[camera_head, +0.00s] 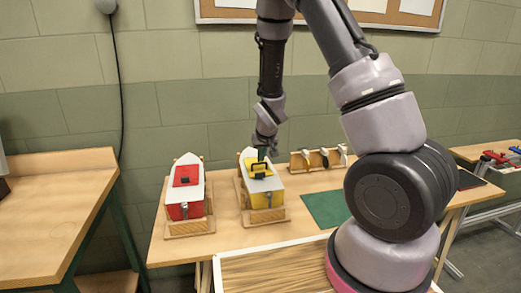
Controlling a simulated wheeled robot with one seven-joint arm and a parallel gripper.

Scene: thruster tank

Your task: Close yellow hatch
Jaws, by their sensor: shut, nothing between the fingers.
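The yellow boat-shaped model (264,185), with a pale deck, stands on a wooden cradle on the table. Its yellow hatch (251,161) is on top of the deck. My gripper (261,157) points down right over the hatch, its fingers shut and empty. The gripper and a dark frame-like part hide much of the hatch. At this size I cannot tell whether the hatch lies flat or is raised, or whether the fingers touch it.
A matching boat (185,190) with a red hatch (186,175) stands to the left on its own cradle. A wooden rack (317,160) with several small items stands behind right. A green mat (326,207) lies bare on the right. My arm covers the right side of the table.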

